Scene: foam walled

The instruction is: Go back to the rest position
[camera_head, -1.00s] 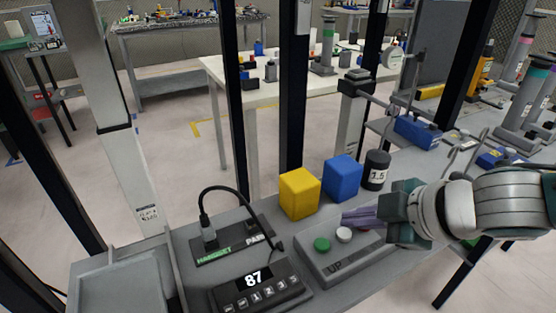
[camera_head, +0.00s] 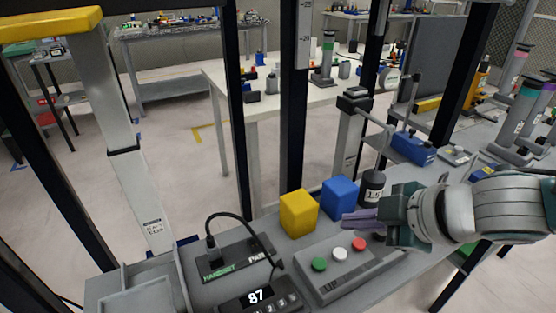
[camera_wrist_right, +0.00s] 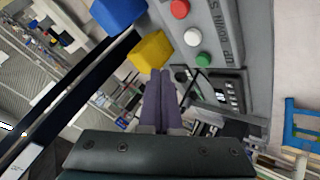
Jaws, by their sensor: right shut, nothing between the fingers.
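My right gripper (camera_head: 362,219) comes in from the right in the head view, with its purple fingers pointing left. The fingers hang over the far right part of the grey button box (camera_head: 335,286), near its red button (camera_head: 358,244) and next to the blue cube (camera_head: 340,196). In the right wrist view the gripper (camera_wrist_right: 160,76) is shut and empty. Its tips show close to the yellow cube (camera_wrist_right: 150,52) in the picture. The gap between the fingers and these things cannot be judged exactly. My left gripper is not in view.
A yellow cube (camera_head: 298,213) and a black 1.5 weight (camera_head: 371,186) stand on the bench behind the box. A keypad showing 87 (camera_head: 257,297), a cabled panel (camera_head: 236,257) and a grey tray (camera_head: 146,290) are to the left. Dark upright posts (camera_head: 291,135) stand behind.

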